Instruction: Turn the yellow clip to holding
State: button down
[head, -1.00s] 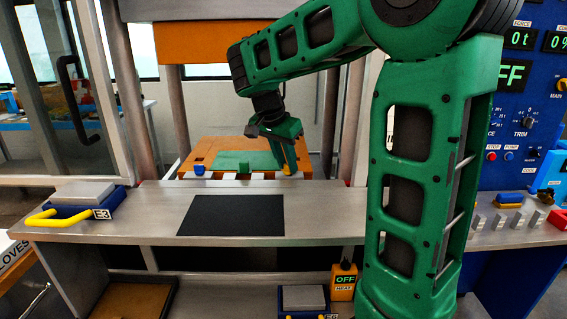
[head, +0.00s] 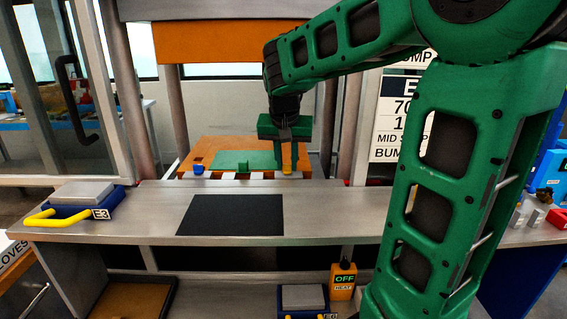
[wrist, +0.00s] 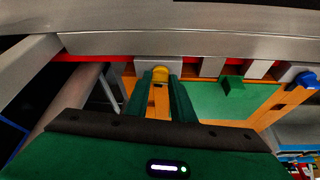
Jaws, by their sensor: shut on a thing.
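The yellow clip (head: 287,174) sits at the front right of the orange plate (head: 225,147), beside a pale block. In the wrist view the yellow clip (wrist: 160,73) shows between the tips of my two green fingers. My gripper (head: 286,169) points down at it and is shut on it; the wrist view also shows my gripper (wrist: 161,82). The fingers hide part of the clip, so its exact turn is hard to tell. A blue clip (head: 199,169) is at the plate's front left.
A green panel (head: 236,160) lies in the orange plate. Grey columns (head: 173,110) stand at the sides, with an orange beam (head: 205,42) above. The bench (head: 150,210) in front holds a black mat (head: 232,214) and a blue box with a yellow handle (head: 84,197).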

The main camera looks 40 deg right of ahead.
jog(key=shift+r+n+t, duration=0.1)
jog(key=shift+n+t, duration=0.2)
jog(key=shift+n, duration=0.6)
jog(key=shift+w, duration=0.1)
jog(key=c, duration=1.5)
grip_release()
jog(key=shift+y, duration=0.3)
jog(key=v, duration=1)
jog(key=shift+a+r, duration=0.15)
jog(key=shift+r, duration=0.15)
